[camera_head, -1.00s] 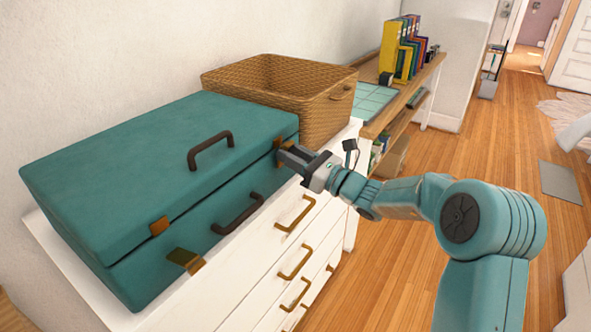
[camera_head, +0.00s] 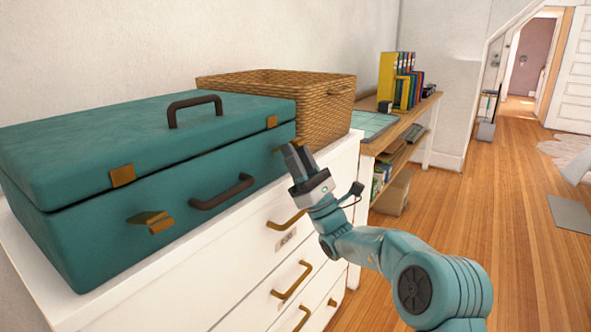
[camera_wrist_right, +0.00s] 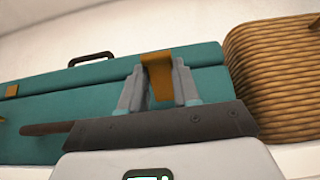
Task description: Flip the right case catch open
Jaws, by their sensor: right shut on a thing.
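The teal case (camera_head: 90,235) lies closed on the white dresser; a thin dark seam shows under its lid. The right catch's brass plate (camera_head: 272,121) is on the lid's front edge. Its brass flap (camera_head: 284,143) shows below the plate, behind my right gripper (camera_head: 294,150). In the right wrist view the brass flap (camera_wrist_right: 157,76) sits between the two fingers of my right gripper, which is shut on it. The left catch flap (camera_head: 152,221) sticks out from the case front, apart from its lid plate (camera_head: 122,175). My left gripper is not in view.
A wicker basket (camera_head: 325,118) stands right behind the case's right end. The dresser (camera_head: 262,262) has brass drawer handles below my gripper. A dark case handle (camera_head: 222,192) sticks out left of it.

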